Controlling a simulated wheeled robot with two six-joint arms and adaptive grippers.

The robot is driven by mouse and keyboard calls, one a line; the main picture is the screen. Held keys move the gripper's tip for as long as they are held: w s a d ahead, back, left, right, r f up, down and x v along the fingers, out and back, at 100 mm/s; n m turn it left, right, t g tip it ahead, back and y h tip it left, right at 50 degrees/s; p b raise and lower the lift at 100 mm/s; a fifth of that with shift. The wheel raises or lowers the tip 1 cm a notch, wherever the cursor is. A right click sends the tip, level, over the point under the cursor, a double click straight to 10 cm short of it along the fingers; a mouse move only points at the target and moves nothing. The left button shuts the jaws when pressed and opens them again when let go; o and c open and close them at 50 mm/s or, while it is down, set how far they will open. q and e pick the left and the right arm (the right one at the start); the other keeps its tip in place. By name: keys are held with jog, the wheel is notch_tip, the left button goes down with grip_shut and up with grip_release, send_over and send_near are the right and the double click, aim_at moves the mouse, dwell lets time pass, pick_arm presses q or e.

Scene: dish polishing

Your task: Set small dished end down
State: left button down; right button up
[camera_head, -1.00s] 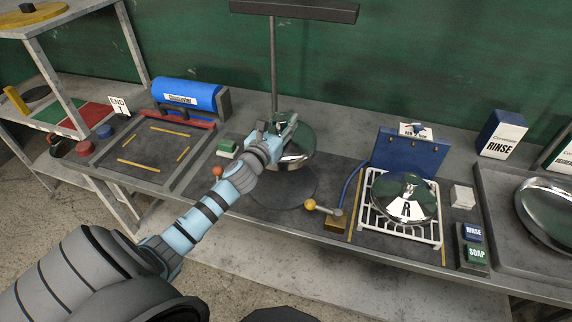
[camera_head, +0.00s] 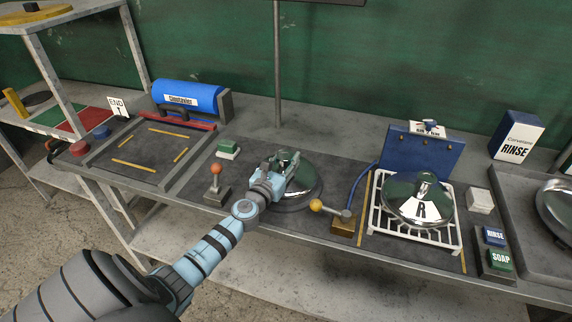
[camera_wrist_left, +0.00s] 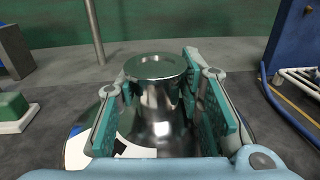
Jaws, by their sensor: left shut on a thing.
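The small dished end (camera_head: 311,179) is a shiny metal dome, dome side up, over the dark round disc on the bench. The disc is almost wholly hidden beneath it; I cannot tell if the two touch. My left gripper (camera_head: 286,172) is shut on the dome's knob. In the left wrist view, the gripper's teal pads (camera_wrist_left: 166,105) stand on both sides of the shiny knob (camera_wrist_left: 156,68), with part of a white and black label on the dome at lower left. My right gripper is not in view.
Another dome marked R (camera_head: 418,204) sits on a white rack (camera_head: 446,245) at right. A yellow-ball lever (camera_head: 316,205) stands close right of the held dome, an orange-ball lever (camera_head: 216,169) to its left. A thin post (camera_head: 277,70) stands behind. The yellow-marked tray (camera_head: 130,148) is empty.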

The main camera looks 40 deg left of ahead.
pick_arm(q)
jog(key=c, duration=1.5)
grip_release()
jog(key=shift+w+f, duration=0.1)
jog(key=o, duration=0.4)
jog(key=shift+r, duration=0.2)
jog(key=shift+s, duration=0.2)
jog(key=v, duration=1.1)
jog(key=shift+s, duration=0.35)
jog(key=shift+d+r, duration=0.1)
